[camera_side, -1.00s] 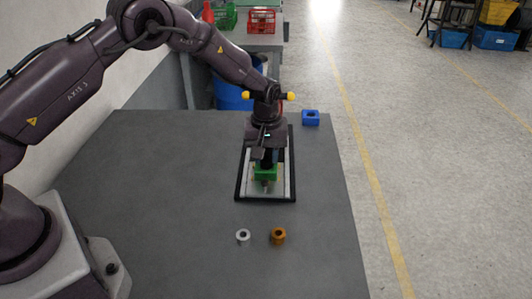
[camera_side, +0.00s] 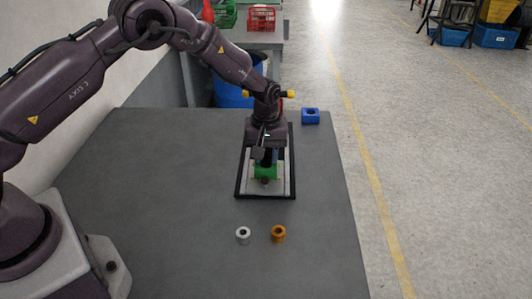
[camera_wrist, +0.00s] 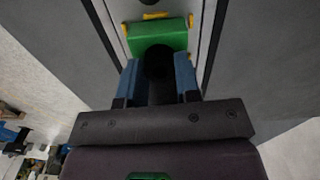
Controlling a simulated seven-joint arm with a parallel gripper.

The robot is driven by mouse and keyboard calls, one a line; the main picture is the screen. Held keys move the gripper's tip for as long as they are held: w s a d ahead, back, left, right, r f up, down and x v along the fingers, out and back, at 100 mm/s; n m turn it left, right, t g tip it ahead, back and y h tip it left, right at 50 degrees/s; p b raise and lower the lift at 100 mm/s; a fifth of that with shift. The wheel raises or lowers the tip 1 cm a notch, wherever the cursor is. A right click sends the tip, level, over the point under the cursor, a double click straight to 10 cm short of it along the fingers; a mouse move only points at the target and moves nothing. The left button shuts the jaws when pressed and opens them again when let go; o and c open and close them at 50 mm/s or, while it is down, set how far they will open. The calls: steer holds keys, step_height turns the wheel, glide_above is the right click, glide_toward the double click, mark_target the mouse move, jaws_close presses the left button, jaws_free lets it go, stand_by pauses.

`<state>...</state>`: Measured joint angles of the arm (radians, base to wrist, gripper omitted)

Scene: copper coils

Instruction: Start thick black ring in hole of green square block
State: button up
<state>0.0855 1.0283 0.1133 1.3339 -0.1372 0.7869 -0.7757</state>
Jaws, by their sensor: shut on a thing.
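The green square block (camera_side: 266,174) stands on the light, black-rimmed plate; in the wrist view its green side (camera_wrist: 158,34) lies just beyond my fingertips. My gripper (camera_side: 266,158) points down right over the block. In the wrist view my gripper (camera_wrist: 158,75) has its two blue fingers shut on the thick black ring (camera_wrist: 158,62), a dark round shape against the block's near edge. The block's hole is hidden by the ring and fingers. I cannot tell whether the ring is in the hole or only over it.
The black-rimmed plate (camera_side: 241,180) lies under my gripper. A silver ring (camera_side: 243,235) and an orange ring (camera_side: 278,233) stand in front of it. A blue block (camera_side: 310,116) sits at the far right corner. The table's left side is clear. Yellow parts (camera_wrist: 155,16) show past the green block.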

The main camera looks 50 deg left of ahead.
steer(key=shift+f, duration=0.15)
steer(key=o, duration=1.5)
steer(key=shift+o, duration=0.2)
steer(key=shift+r, duration=3.5)
